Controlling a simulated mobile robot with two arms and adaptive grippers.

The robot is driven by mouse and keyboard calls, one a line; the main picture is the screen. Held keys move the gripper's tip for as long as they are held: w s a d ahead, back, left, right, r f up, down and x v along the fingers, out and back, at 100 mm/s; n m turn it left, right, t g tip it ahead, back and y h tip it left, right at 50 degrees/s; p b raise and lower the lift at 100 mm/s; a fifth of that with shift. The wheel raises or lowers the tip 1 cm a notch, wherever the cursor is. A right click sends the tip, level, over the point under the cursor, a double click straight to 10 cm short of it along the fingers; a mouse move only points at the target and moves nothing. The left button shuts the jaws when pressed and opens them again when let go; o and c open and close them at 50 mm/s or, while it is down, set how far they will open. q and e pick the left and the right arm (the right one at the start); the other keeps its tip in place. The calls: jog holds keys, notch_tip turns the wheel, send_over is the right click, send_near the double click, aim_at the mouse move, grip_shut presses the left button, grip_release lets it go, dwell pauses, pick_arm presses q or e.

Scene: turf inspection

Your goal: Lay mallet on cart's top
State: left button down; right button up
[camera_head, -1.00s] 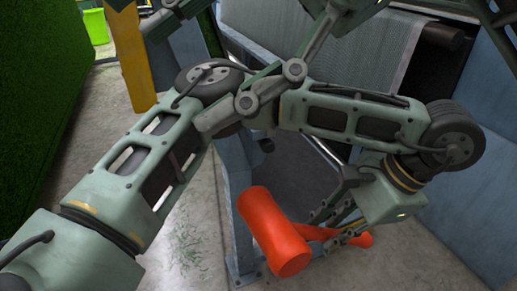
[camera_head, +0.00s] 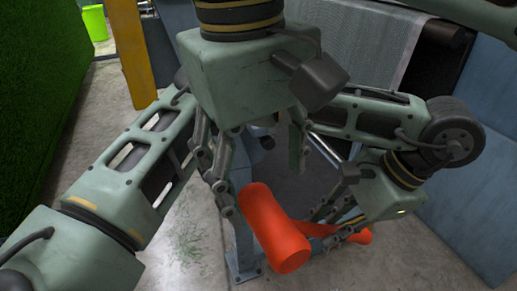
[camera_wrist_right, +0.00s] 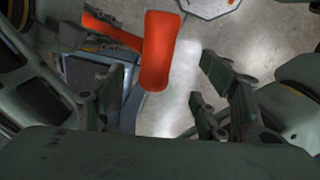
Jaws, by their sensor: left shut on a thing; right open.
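The orange mallet (camera_head: 275,230) has a thick cylindrical head toward the front and a handle running right to an orange end. My left gripper (camera_head: 332,228) is shut on the handle behind the head and holds it above the floor. My right gripper (camera_head: 260,180) is open and empty, pointing down just above and behind the mallet head. In the right wrist view the head (camera_wrist_right: 157,50) shows ahead of the open fingers (camera_wrist_right: 155,95), a little beyond their tips. I cannot make out the cart's top in either view.
A blue-grey machine frame (camera_head: 243,225) with a grey mesh belt (camera_head: 365,40) stands behind the mallet. A blue panel (camera_head: 490,130) is at the right. Green turf (camera_head: 35,100) hangs at the left. A yellow post (camera_head: 133,55) and green bucket (camera_head: 95,22) stand farther back. Concrete floor is open at front left.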

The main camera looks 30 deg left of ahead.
aim_at(267, 214)
jog(key=f, duration=0.6)
jog(key=w+f, duration=0.1)
jog(key=f, duration=0.1)
jog(key=shift+d+f, duration=0.25)
jog(key=shift+f, duration=0.15)
jog(key=shift+c, duration=0.2)
pick_arm(q)
jog(key=shift+w, duration=0.1)
pick_arm(e)
jog(key=shift+s, duration=0.15)
grip_shut()
pick_arm(q)
jog(key=c, duration=1.5)
grip_release()
pick_arm(e)
jog(key=shift+r, duration=0.1)
pick_arm(q)
jog(key=shift+o, duration=0.2)
